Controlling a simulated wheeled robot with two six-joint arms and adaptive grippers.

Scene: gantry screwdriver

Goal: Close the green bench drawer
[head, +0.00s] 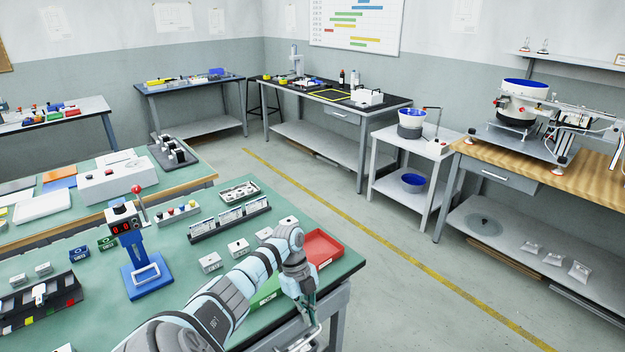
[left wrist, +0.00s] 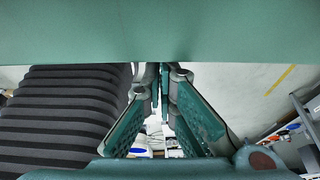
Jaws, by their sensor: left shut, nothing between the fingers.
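The green-topped bench (head: 330,262) fills the lower left of the head view. Its drawer (head: 302,341) shows only in part, low at the bench's near right edge, as a grey metal front with a bar; my arm and the picture edge hide the rest. How far it stands out cannot be told. My left gripper (head: 309,314) points down at that edge, just above the drawer, shut and empty; contact cannot be made out. In the left wrist view its fingers (left wrist: 162,100) meet below a flat green surface (left wrist: 160,30). My right gripper is not in view.
A red tray (head: 322,247) lies on the bench corner beside my left forearm, and a green tray (head: 265,293) is partly behind it. A blue stand (head: 146,275) and small labelled boxes (head: 211,262) are farther left. The floor (head: 420,300) to the right is clear.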

